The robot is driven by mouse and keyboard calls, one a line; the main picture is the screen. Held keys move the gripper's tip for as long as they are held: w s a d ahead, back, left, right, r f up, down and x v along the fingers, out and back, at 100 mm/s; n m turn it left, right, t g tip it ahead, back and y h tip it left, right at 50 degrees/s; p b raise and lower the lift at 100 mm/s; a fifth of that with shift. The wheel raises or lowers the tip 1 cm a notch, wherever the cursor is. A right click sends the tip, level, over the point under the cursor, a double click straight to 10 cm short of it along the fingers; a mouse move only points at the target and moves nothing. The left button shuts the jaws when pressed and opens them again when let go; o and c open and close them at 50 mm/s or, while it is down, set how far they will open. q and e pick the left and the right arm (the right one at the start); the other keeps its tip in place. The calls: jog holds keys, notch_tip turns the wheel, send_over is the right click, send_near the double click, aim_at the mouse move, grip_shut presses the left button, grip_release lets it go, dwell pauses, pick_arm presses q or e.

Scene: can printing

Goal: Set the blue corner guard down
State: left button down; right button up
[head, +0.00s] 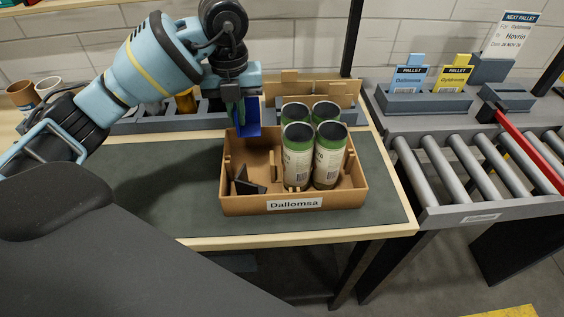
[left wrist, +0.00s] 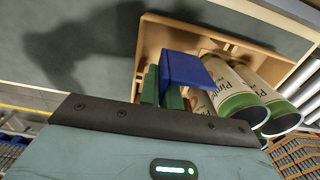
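My left gripper (head: 240,115) is above the back left part of a tan box (head: 245,206) labelled "Dallomsa". Its green fingers hold the blue corner guard (head: 252,128), which hangs over or just inside the box's back left corner; I cannot tell whether it touches the box. In the left wrist view the guard (left wrist: 187,70) is at the tips of the green fingers (left wrist: 162,92), beside the cans. Several green-and-cream cans (head: 298,158) stand upright in the box's middle and right. A black angled piece (head: 247,186) lies in its front left. My right gripper is not in view.
The box stands on a dark mat (head: 180,195) with free room to its left. A grey roller conveyor (head: 470,165) is at the right. Card holders with a blue Dallomsa card (head: 408,80) and a yellow card (head: 453,78) stand behind it. Cups (head: 22,95) are at the far left.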

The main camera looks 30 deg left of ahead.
aim_at(239, 133)
pick_arm(q)
notch_tip(239, 133, down, 5)
jog(key=shift+s+f, duration=0.1)
jog(key=shift+f, duration=0.4)
notch_tip(239, 133, down, 3)
jog(key=shift+r, duration=0.1)
jog(key=shift+f, duration=0.5)
jog(key=c, duration=2.1)
grip_release()
jog(key=shift+f, duration=0.1)
jog(key=o, duration=0.5)
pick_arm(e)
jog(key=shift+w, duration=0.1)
